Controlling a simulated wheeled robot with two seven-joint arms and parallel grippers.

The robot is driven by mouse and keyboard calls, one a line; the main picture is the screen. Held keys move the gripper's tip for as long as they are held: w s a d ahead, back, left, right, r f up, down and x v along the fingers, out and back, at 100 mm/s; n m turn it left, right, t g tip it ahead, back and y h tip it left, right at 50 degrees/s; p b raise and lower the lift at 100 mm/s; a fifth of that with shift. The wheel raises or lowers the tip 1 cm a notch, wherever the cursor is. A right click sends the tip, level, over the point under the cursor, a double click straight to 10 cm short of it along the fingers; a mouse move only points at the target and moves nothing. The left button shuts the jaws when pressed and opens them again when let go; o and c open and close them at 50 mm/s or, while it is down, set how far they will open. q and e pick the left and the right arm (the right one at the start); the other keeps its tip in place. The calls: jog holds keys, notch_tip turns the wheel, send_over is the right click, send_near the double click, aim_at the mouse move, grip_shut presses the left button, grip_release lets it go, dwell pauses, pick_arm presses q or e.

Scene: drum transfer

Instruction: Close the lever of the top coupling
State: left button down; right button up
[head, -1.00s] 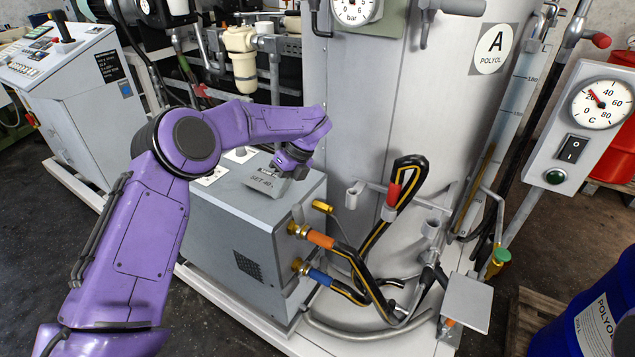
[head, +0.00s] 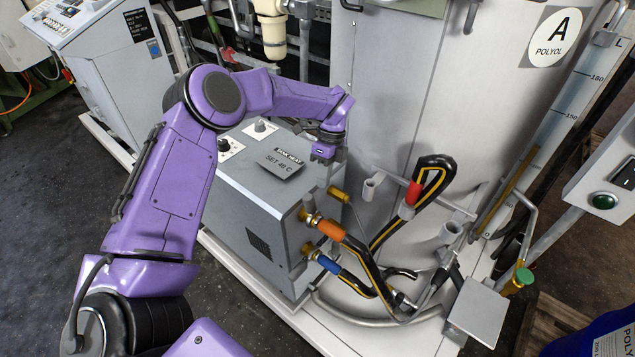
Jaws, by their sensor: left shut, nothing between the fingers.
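The top coupling (head: 309,217) is a brass fitting on the right face of a grey heater box, joined to a hose with an orange sleeve (head: 331,230). Its brass lever (head: 338,194) sticks out above it, near the box's upper right edge. The lower coupling (head: 309,249) sits beneath, with a blue-sleeved hose (head: 328,265). My left gripper (head: 323,158) points down just above and slightly left of the lever, over the box's right edge. It is shut and empty; its fingertips are small and partly dark. I cannot tell whether it touches the lever. My right gripper is not in view.
The heater box (head: 245,205) has dials and a "SET 40 C" plate on top. A large grey tank (head: 430,110) stands close behind the lever. A looped black hose with a red sleeve (head: 413,193) hangs to the right. Dark floor lies open at left.

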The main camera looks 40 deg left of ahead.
aim_at(310, 206)
pick_arm(q)
jog(key=s+p, duration=0.1)
jog(key=s, duration=0.2)
jog(key=shift+s+d+f, duration=0.1)
jog(key=shift+s+d, duration=0.05)
jog(key=shift+s, duration=0.25)
